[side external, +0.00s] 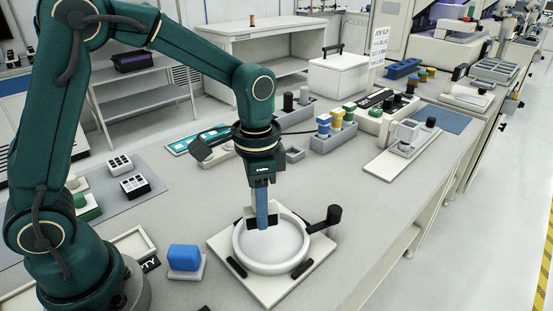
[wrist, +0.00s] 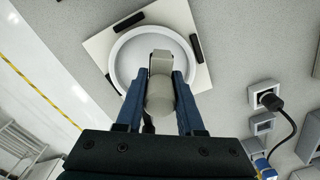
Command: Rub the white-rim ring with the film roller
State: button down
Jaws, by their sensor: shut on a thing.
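The white-rim ring (side external: 237,247) is a round white ring with a pale inside, lying on a square cream plate (side external: 262,292) with black pads. It also shows in the wrist view (wrist: 117,62), beyond my fingers. My gripper (side external: 262,222) points straight down over the ring. In the wrist view my gripper's blue fingers (wrist: 159,82) are shut on the film roller (wrist: 160,97), a pale grey rounded body with a lighter bracket at its far end. The roller is over the ring's inside; I cannot tell whether it touches. The fingers partly hide it in the side view.
A blue block (side external: 183,257) on a grey base sits left of the plate. Blue and yellow capped pieces in a grey holder (side external: 334,140) stand behind. The bench is clear to the right.

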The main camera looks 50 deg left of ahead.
jog(key=shift+r, duration=2.3)
